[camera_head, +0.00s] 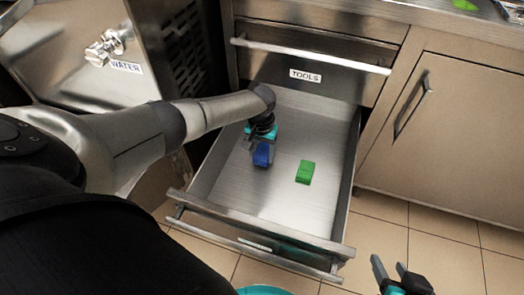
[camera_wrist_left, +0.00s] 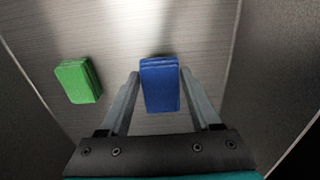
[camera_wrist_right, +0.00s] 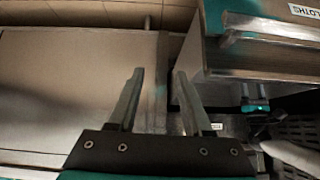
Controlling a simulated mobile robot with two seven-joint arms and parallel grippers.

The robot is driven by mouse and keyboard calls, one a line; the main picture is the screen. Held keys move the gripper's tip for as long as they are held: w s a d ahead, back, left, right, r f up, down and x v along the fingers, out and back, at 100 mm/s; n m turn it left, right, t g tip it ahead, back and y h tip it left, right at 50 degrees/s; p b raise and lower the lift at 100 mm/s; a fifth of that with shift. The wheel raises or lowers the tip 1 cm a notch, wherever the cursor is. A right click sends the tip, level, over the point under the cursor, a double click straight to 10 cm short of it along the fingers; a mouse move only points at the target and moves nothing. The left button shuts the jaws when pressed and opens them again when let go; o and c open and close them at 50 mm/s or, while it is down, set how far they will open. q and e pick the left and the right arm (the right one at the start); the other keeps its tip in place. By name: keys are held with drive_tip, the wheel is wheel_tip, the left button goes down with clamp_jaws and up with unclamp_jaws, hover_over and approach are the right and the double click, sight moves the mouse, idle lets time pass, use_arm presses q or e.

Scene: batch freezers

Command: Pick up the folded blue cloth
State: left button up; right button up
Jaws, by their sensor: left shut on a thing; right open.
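The folded blue cloth (camera_head: 262,155) is in the open drawer, left of the middle. It also shows in the left wrist view (camera_wrist_left: 160,84), between the two fingers. My left gripper (camera_head: 263,143) reaches down into the drawer from above; in the left wrist view its fingers (camera_wrist_left: 160,88) are on either side of the cloth and shut on it. Whether the cloth still touches the drawer floor I cannot tell. My right gripper (camera_head: 391,270) is open and empty, outside the drawer at lower right; its fingers also show in the right wrist view (camera_wrist_right: 157,85).
A folded green cloth (camera_head: 305,172) lies in the same drawer, right of the blue one. The drawer's front wall (camera_head: 262,226) and side walls stand around them. A closed drawer labelled TOOLS (camera_head: 306,75) is above. A cabinet door (camera_head: 450,130) is at right.

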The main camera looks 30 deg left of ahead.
sight(262, 155)
use_arm(q)
wheel_tip(262, 155, up, 2)
drive_tip(key=shift+r+p, duration=0.1)
drive_tip(key=shift+p, duration=1)
use_arm(e)
drive_tip(key=s+d+g+h, duration=0.2)
drive_tip(key=s+d+g, duration=0.1)
drive_tip(key=d, duration=0.1)
use_arm(q)
wheel_tip(262, 155, up, 4)
drive_tip(key=p, duration=0.4)
drive_tip(key=shift+p, duration=0.4)
drive_tip(key=shift+r+p, duration=0.1)
drive_tip(key=shift+p, duration=0.25)
use_arm(e)
wheel_tip(262, 155, down, 12)
drive_tip(key=s+g, duration=0.2)
drive_tip(key=shift+d+r, duration=0.15)
drive_tip(key=shift+d, duration=0.3)
drive_tip(key=shift+s, duration=0.1)
